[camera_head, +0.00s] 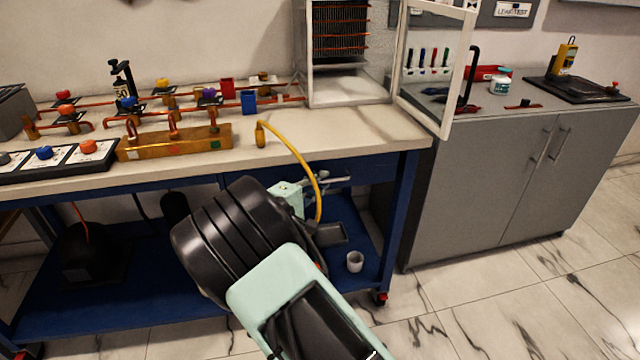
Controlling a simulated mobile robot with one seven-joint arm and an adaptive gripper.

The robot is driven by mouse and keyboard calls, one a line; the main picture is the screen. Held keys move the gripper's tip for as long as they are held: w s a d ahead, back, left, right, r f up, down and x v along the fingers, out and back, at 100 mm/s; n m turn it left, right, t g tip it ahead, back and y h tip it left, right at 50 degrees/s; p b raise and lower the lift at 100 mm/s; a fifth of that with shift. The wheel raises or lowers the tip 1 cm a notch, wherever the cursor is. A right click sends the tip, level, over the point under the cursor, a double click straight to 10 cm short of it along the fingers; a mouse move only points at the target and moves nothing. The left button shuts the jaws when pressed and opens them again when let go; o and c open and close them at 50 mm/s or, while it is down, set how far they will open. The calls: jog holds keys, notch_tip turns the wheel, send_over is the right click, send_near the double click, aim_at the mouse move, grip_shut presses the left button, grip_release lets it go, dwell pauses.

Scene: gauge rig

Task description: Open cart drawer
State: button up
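The cart (408,190) is a blue frame with a pale worktop and a blue lower shelf. Its drawer front (362,172) appears as a blue panel under the right part of the worktop, partly hidden by my arm. My gripper (328,180) appears to be the grey metal part beyond my mint-green wrist, close in front of this panel. A handle cannot be told apart from the fingers here. Whether the fingers are open, shut or touching anything is too small to tell. The drawer appears shut, with no clear gap visible.
A yellow hose (303,160) curves from the worktop down past my wrist. Copper pipework with coloured valves (175,143) covers the worktop's left. A grey cabinet (500,185) stands right; marble floor (480,310) in front is clear.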

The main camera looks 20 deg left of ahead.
jog(key=shift+c, duration=0.3)
grip_shut()
